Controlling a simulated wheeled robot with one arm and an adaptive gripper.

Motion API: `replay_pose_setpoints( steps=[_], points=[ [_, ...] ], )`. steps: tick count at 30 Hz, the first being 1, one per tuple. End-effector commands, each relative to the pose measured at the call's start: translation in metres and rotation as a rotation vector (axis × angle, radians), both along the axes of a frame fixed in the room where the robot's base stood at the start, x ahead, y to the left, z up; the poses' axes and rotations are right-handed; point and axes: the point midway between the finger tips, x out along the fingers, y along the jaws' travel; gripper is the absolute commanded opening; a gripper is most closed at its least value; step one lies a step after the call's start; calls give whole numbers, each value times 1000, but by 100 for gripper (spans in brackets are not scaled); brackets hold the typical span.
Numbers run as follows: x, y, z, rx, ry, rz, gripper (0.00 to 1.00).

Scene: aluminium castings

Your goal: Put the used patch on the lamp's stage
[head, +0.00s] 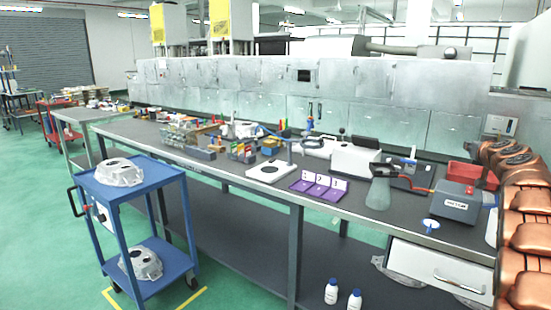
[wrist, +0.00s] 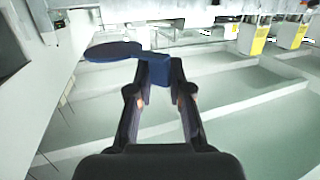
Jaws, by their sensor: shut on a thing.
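My gripper (wrist: 160,75) shows in the wrist view, shut on a dark blue piece with a block-like grip (wrist: 156,68) between the fingertips. A flat round blue disc (wrist: 112,50) sticks out from it to the left; I take this piece to be the used patch. It is held up clear of any surface. The lamp's stage (head: 268,171) is a white plate with a black round spot on the bench in the head view, with a thin lamp post at its right. The stage looks empty.
A blue trolley (head: 138,187) with castings stands in front at left.

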Motion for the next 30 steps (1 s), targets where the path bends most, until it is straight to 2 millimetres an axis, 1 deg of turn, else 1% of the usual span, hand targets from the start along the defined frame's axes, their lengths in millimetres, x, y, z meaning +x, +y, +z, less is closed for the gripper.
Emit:
replay_pose_setpoints(
  steps=[1,9,19,30],
  points=[
    [1,3,-2,5,0,-7,0],
    [0,3,-10,5,0,-57,0],
    [-2,9,-18,3,-2,-102,0],
    [-2,26,-34,4,0,-136,0]
  ],
)
